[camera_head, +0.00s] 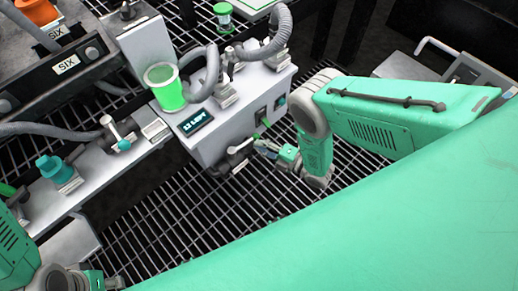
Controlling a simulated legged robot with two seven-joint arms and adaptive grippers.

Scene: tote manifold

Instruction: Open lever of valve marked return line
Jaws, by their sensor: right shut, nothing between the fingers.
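A grey box (208,146) stands on the grating, with a small dark display (195,122) on its slanted face. A valve (238,153) with a dark and metal body sits low on the box's front. No label reading return line can be made out. My right gripper (262,147) is shut and empty, close beside this valve on its right. I cannot tell whether they touch. My left arm is at the lower left edge; its gripper (100,281) is only partly seen, cut by the frame and my green body.
A clear cup with green contents (165,88) stands at the box's left end. Grey hoses (265,45) arch over the box top. More valves (118,135) line a grey rail at left. An orange container (38,10) is at the upper left. Bare grating (170,225) lies in front.

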